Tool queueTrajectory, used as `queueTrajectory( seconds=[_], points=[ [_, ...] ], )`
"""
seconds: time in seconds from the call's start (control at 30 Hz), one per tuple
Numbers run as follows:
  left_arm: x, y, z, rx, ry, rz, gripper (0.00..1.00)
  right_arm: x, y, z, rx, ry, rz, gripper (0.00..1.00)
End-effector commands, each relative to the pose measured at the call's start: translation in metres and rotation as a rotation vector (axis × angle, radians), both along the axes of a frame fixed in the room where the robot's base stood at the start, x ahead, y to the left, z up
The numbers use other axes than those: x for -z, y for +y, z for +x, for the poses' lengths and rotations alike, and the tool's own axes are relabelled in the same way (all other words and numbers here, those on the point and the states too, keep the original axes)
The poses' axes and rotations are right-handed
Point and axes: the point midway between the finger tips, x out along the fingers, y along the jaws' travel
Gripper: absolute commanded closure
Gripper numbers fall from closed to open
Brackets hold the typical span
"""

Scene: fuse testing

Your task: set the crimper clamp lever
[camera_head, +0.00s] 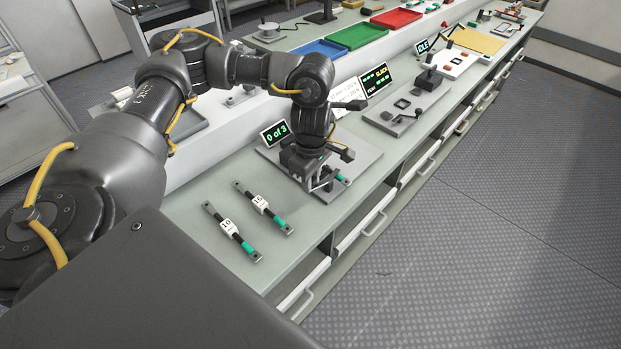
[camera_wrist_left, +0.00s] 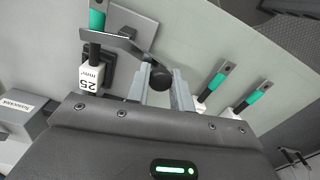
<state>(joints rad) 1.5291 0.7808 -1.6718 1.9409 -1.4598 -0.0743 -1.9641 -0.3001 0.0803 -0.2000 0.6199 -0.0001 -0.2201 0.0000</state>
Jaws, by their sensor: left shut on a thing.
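My left gripper (camera_head: 318,180) is over the near station on the bench, which has a "0 of 3" display (camera_head: 275,134). In the left wrist view its two fingers (camera_wrist_left: 162,88) are closed about the black knob of the clamp lever (camera_wrist_left: 159,77). The lever's flat grey arm runs from the knob to the upper left, across a fuse link with a white "25 mm²" label (camera_wrist_left: 91,77) and a green end. The link lies on a dark block on the grey plate (camera_wrist_left: 145,29). In the head view my gripper hides most of the clamp. My right gripper is not in view.
Two loose links, "10" (camera_head: 227,226) and "16" (camera_head: 260,202), lie on the bench left of the station. Blue (camera_head: 318,50), green (camera_head: 357,36) and red (camera_head: 396,18) trays stand behind. Another lever station (camera_head: 397,117) is to the right.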

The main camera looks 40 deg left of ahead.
Motion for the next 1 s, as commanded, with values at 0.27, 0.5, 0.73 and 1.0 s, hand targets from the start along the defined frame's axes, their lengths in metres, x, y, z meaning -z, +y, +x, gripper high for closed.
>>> queueTrajectory(
  seconds=[0.27, 0.5, 0.73, 1.0],
  points=[
    [0.0, 0.0, 0.0, 0.0, -0.001, 0.0, 0.56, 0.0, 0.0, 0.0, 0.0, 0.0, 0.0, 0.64],
    [-0.003, 0.0, 0.0, 0.0, -0.002, 0.0, 0.56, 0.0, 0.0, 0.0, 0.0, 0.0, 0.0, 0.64],
    [-0.034, 0.0, 0.002, 0.001, -0.007, 0.001, 0.56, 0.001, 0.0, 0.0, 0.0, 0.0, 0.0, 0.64],
    [-0.084, 0.0, 0.001, 0.001, -0.006, 0.001, 0.56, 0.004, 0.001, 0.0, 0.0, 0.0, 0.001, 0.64]
  ],
)
